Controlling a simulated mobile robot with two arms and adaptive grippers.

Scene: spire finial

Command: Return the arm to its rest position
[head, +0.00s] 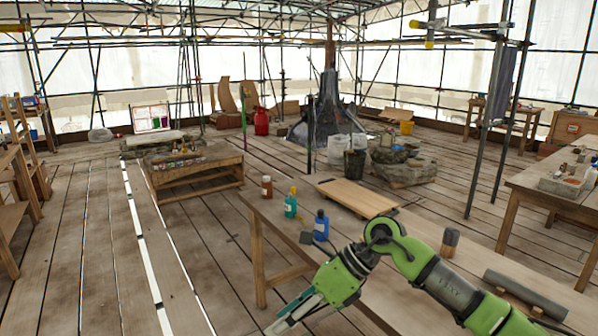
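My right arm, green and dark grey, comes in from the lower right and bends over the wooden workbench (405,300). My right gripper (284,322) points down and left, beyond the bench's left edge. Its fingers reach toward the bottom of the picture, and I cannot tell whether they are apart or closed. No object shows in it. My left arm and gripper are not in view.
On the bench stand a brown bottle (267,187), a green bottle (290,204), a blue bottle (321,226), a wooden board (357,197), a dark cylinder (450,243) and a dark roll (525,294). A low table (196,178) stands behind. Floor at left is mostly clear.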

